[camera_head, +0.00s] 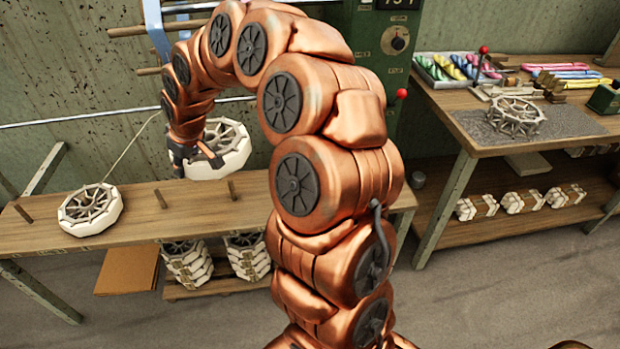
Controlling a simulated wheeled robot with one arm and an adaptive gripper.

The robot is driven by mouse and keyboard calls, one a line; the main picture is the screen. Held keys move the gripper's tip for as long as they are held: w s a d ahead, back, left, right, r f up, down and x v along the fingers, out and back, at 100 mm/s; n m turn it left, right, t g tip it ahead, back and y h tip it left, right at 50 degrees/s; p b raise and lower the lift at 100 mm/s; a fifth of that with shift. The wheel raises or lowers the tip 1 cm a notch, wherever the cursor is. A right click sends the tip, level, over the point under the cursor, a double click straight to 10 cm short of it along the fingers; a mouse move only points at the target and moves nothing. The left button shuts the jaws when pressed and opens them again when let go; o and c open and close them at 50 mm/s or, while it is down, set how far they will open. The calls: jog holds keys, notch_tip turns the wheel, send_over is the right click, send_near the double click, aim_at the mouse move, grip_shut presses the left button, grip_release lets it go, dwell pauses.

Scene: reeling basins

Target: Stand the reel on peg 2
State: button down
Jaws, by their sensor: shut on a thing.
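My gripper (188,160) is at the end of my copper arm, above the left bench, and is shut on a pale spoked reel (232,160). The held reel is tilted and appears to be above the bench top; my gripper and arm partly hide it. Short brown pegs stand on the bench: one (160,199) left of the held reel, one (232,190) below it in the picture, and one (22,213) at the far left. I cannot read which is peg 2. Another pale reel (90,209) rests on the bench between the far-left peg and the middle one.
A green machine (392,50) with a red-knobbed lever stands behind my arm. The right table (450,106) holds a spoked wheel on a grey mat (560,122) and a tray of coloured skeins (456,72). Stacked pale reels (186,265) sit under the left bench (120,232).

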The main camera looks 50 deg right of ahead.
jog(key=s+d+f+n+y+b, duration=0.1)
jog(key=s+d+f+b, duration=0.3)
jog(key=d, duration=0.5)
jog(key=s+d+f+n+g+b, duration=0.1)
jog(key=s+d+f+n+b, duration=0.3)
jog(key=d, duration=0.6)
jog(key=s+d+f+n+y+b, duration=0.1)
jog(key=s+d+f+n+b, duration=0.2)
jog(key=d, duration=0.6)
notch_tip(320, 180, down, 2)
jog(key=shift+s+d+f+g+y+b, duration=0.35)
jog(key=shift+s+b, duration=0.2)
jog(key=shift+s, duration=0.55)
jog(key=shift+f, duration=0.1)
jog(key=shift+f, duration=3.7)
jog(key=shift+f+b, duration=1.75)
jog(key=shift+f, duration=0.95)
